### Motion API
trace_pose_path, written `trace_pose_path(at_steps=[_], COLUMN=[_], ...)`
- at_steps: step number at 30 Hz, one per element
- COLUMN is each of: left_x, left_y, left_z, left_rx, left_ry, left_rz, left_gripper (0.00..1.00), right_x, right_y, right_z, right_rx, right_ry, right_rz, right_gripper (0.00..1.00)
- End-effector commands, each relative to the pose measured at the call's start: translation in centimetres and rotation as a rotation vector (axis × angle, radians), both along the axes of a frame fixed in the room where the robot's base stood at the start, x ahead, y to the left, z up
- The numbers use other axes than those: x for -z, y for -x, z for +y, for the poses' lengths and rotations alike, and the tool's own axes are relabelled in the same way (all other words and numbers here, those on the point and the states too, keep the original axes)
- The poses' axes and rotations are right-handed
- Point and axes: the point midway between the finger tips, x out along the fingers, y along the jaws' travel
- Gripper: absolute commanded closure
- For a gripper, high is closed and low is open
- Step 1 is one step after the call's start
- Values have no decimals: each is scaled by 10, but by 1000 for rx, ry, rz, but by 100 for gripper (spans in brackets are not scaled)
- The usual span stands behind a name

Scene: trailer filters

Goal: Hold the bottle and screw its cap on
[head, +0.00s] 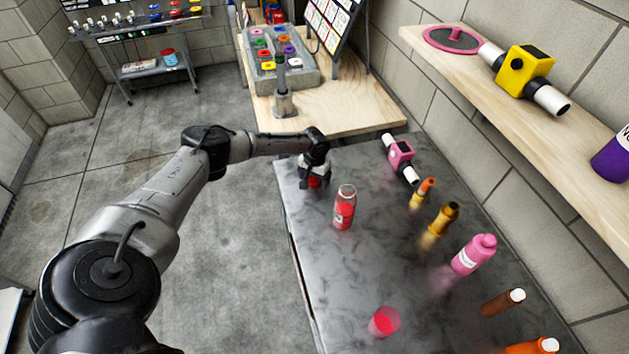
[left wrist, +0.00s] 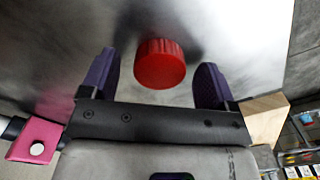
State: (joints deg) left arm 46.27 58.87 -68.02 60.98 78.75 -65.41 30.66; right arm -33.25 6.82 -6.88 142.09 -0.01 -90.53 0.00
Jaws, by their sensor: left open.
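The clear bottle (head: 345,208) with red contents stands upright on the grey tabletop in the head view, with no cap visible on its mouth. The red cap (head: 314,182) is near the table's left edge, left of and behind the bottle; it also shows in the left wrist view (left wrist: 160,64). My left gripper (head: 315,180) is open around the cap, pointing down, partly hiding it in the head view. In the left wrist view its two purple fingers (left wrist: 158,72) stand on either side of the cap with gaps. My right gripper is not in view.
A pink boxy part (head: 401,153), orange and amber bottles (head: 440,222), a pink bottle (head: 474,253) and a red cup (head: 384,321) stand on the table. A wooden shelf (head: 480,85) runs along the right wall. The table's front-left area around the bottle is clear.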

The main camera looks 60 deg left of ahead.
Motion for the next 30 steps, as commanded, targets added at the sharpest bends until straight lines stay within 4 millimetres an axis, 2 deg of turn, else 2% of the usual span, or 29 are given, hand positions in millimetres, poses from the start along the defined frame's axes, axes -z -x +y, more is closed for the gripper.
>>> trace_pose_path(at_steps=[8, 25, 30], left_x=[0, -1, -1], left_y=[0, 0, 0], left_z=[0, 0, 0], left_rx=[0, -1, -1], left_ry=[0, 0, 0], left_rz=[0, 0, 0], left_gripper=[19, 71, 72], right_x=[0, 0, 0], right_y=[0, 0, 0], right_z=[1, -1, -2], right_rx=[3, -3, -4], right_ry=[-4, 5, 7], right_rz=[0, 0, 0], right_gripper=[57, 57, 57])
